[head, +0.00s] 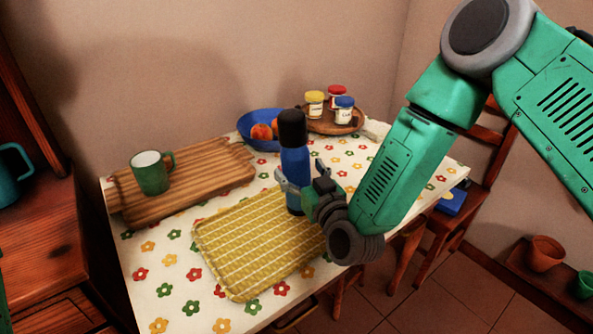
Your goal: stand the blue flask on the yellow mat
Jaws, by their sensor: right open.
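The blue flask (293,165) with a black cap stands upright in the middle of the table, at or just beyond the right far edge of the yellow mat. I cannot tell whether its base touches the mat, because my right gripper partly hides its lower part. The yellow woven mat (250,245) lies flat on the flowered cloth. My right gripper (292,182) is open, with its fingers on either side of the flask's body. I cannot tell whether they touch it. My left gripper is not in view.
A wooden board (205,188) with a green mug (150,173) lies at the left. Behind the flask are a blue bowl (252,139) of fruit and a round wooden tray (322,126) with several jars. The cloth (180,285) is clear in front of the mat.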

